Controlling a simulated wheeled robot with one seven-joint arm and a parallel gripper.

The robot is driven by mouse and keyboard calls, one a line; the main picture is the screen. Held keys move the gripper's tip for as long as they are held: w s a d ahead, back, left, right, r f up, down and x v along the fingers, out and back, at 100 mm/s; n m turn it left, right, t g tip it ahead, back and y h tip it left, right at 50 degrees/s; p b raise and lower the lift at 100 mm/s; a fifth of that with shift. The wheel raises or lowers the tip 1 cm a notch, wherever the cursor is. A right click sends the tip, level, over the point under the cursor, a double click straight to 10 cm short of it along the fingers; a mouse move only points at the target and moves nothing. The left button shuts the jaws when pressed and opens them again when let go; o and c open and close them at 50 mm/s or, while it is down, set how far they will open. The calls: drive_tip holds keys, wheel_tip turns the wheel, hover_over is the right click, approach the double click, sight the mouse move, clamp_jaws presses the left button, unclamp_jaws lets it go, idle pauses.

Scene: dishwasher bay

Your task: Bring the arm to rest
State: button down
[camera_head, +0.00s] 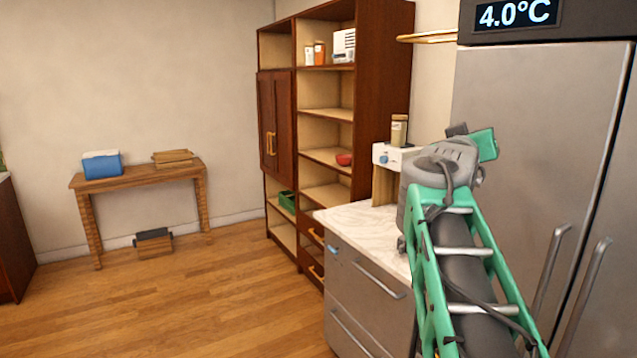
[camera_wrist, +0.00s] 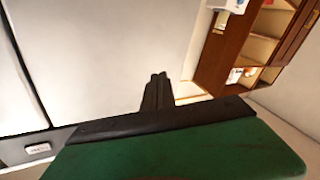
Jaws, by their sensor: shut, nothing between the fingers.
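My arm is raised at the right of the head view, beside the counter and in front of the fridge (camera_head: 535,130). The fingers of my gripper (camera_wrist: 158,78) show in the wrist view, held together with nothing between them. They appear clear of any surface. In the head view only part of the green hand shows near the arm's far end, and the fingertips cannot be made out.
A marble-topped counter (camera_head: 352,221) with steel drawers (camera_head: 365,290) stands beside my arm. A tall wooden shelf unit (camera_head: 385,90) is behind it. A wooden side table (camera_head: 135,178) holds a blue box (camera_head: 103,166). The wooden floor at left is open.

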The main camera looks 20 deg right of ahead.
drive_tip(key=w+a+f+n+y, duration=0.2)
drive_tip(key=a+f+y, duration=0.3)
drive_tip(key=a+f, duration=0.6)
drive_tip(key=w+a+f+n+y, duration=0.15)
drive_tip(key=a+f+y, duration=0.35)
drive_tip(key=a+f, duration=0.6)
drive_tip(key=s+a+f+n+g+y, duration=0.1)
drive_tip(key=s+a+f+g+y, duration=0.1)
drive_tip(key=s+a+f, duration=0.6)
drive_tip(key=s+a+f+n+g+y, duration=0.2)
drive_tip(key=s+a+f+g, duration=0.3)
drive_tip(key=f, duration=1)
drive_tip(key=s+a+y, duration=0.1)
drive_tip(key=s+a, duration=0.2)
drive_tip(key=shift+s+a, duration=0.2)
drive_tip(key=shift+s, duration=0.1)
